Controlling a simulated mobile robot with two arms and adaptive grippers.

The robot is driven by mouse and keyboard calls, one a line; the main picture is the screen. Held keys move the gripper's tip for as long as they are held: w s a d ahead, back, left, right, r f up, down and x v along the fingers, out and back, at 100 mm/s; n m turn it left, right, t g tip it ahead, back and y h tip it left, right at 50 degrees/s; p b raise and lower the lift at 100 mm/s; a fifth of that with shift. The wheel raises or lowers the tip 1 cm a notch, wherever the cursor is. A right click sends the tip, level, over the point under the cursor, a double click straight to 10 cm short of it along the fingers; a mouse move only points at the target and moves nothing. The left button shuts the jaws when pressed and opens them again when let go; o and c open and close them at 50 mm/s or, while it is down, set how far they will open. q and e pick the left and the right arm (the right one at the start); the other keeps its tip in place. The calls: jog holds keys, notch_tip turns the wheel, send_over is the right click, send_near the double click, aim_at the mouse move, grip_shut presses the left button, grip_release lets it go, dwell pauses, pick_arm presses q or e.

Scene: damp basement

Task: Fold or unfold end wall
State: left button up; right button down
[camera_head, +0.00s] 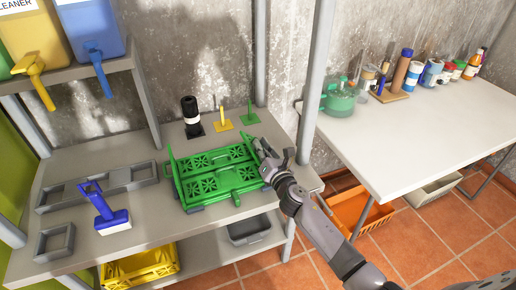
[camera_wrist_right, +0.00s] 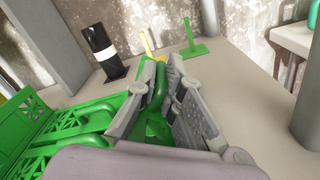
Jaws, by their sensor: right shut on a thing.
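A green folding crate (camera_head: 218,176) lies on the grey shelf, its latticed long side panels folded down flat. Its left end wall (camera_head: 174,168) stands up at the left end. My right gripper (camera_head: 268,158) is at the crate's right end, shut on the green right end wall, which shows between the fingers in the right wrist view (camera_wrist_right: 156,98). My right gripper (camera_wrist_right: 162,108) hides much of this wall, so its exact tilt is hard to tell. My left gripper is not in view.
A blue brush (camera_head: 108,212) and grey trays (camera_head: 100,188) lie left. A metal post (camera_head: 316,85) rises at right, before a white table (camera_head: 430,135) with jars.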

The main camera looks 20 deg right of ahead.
jog(key=shift+d+r+m, duration=0.1)
jog(key=shift+d+m, duration=0.15)
jog(key=shift+m, duration=0.15)
jog(key=c, duration=1.8)
grip_release()
jog(key=shift+s, duration=0.1)
jog(key=shift+o, duration=0.6)
jog(key=s, duration=1.1)
jog(key=shift+s+d, duration=0.35)
jog(key=shift+s, duration=0.05)
